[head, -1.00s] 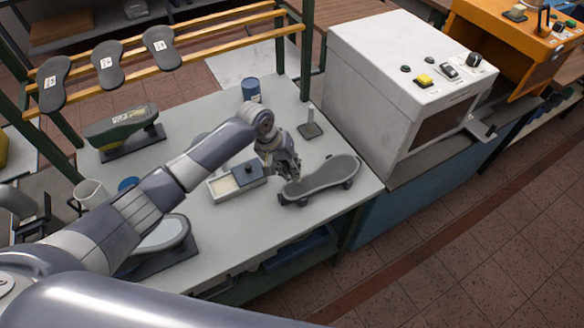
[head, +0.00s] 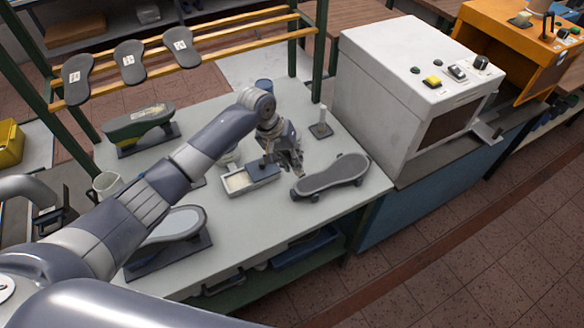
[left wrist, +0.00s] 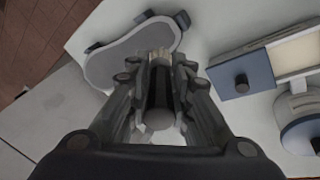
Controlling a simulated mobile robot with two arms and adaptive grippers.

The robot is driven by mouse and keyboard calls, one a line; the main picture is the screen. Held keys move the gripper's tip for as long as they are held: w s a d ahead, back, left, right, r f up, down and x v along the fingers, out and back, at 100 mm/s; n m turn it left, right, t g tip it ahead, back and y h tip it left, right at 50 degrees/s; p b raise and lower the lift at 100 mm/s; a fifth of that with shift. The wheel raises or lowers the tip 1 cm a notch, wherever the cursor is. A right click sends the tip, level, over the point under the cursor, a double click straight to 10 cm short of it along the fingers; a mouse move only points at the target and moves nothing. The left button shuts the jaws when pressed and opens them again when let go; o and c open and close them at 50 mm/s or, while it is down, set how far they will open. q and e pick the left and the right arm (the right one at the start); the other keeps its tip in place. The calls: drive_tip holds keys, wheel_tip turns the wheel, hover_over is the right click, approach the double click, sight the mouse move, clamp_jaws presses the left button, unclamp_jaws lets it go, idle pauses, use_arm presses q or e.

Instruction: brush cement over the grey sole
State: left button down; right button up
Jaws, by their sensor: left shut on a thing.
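The grey sole (head: 335,174) lies face up on a low stand near the front right edge of the bench. It also shows in the left wrist view (left wrist: 115,62). My left gripper (head: 292,168) is shut on a brush (left wrist: 160,100). The brush's pale bristles are over or at the sole's edge in the left wrist view; I cannot tell whether they touch. The cement tray (head: 236,184), with a pale fill and a blue-grey part with a dark knob, stands just left of the gripper. My right gripper is out of view.
A larger pale sole on a dark stand (head: 180,225) is at the front left, partly behind my arm. A green shoe form (head: 138,122) stands at the back left. A small post on a base (head: 321,128) and a white machine (head: 410,85) stand beyond the sole.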

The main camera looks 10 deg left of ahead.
sight(286, 153)
use_arm(q)
drive_tip(key=shift+v, duration=0.9)
drive_tip(key=shift+w+d+r, duration=0.15)
drive_tip(key=shift+r, duration=0.25)
